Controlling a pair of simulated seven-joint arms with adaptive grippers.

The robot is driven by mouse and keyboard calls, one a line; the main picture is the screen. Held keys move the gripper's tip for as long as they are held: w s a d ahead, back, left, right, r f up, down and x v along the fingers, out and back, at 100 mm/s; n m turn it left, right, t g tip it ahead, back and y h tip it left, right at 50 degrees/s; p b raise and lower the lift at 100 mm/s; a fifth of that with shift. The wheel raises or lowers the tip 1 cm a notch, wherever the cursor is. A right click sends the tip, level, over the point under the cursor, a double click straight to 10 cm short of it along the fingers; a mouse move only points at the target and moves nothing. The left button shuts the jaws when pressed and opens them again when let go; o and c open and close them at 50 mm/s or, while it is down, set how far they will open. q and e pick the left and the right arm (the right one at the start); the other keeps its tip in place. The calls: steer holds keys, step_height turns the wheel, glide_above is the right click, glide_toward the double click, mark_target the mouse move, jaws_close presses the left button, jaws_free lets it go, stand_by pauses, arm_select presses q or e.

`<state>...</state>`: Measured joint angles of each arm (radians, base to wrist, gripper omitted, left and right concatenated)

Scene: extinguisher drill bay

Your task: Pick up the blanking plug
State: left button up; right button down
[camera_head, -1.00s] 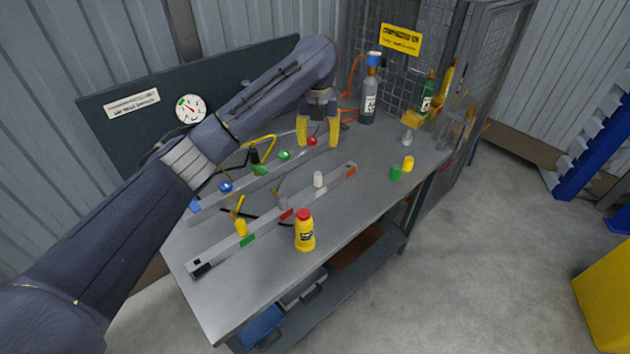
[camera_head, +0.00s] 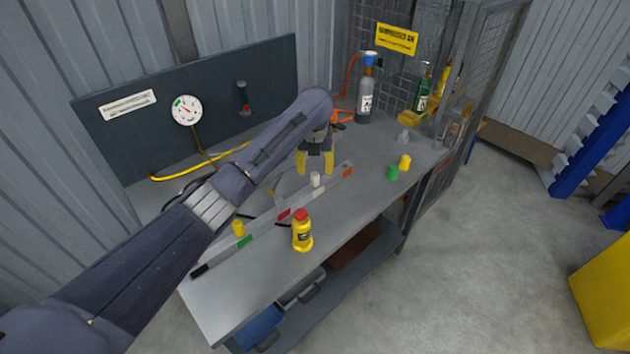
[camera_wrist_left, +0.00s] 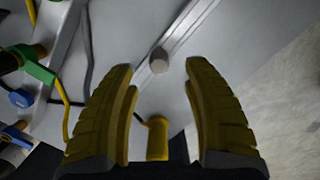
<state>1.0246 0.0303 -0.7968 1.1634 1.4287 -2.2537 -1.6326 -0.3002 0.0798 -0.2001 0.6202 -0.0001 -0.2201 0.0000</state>
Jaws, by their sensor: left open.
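A small pale grey-white cylinder, which I take to be the blanking plug (camera_head: 315,180), stands upright by the long grey rail in the middle of the bench. In the left wrist view the plug (camera_wrist_left: 159,61) sits midway between my fingertips, a little beyond them. My left gripper (camera_head: 315,167) points down with its yellow fingers spread, just behind and above the plug. It also shows in the left wrist view (camera_wrist_left: 158,69), open and empty, with a gap on both sides of the plug. My right gripper is not in view.
The grey rail (camera_head: 262,233) runs diagonally across the bench. A yellow bottle with a red cap (camera_head: 302,232) stands in front of it. Green (camera_head: 392,173) and yellow (camera_head: 405,162) pieces stand to the right. A grey cylinder (camera_head: 366,100) stands at the back by the mesh.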

mark_target(315, 174)
arm_select(q)
steer(key=shift+w+f, duration=0.2)
steer(key=shift+f, duration=0.95)
steer(key=shift+w+f, duration=0.15)
steer(key=shift+f, duration=1)
jaws_close()
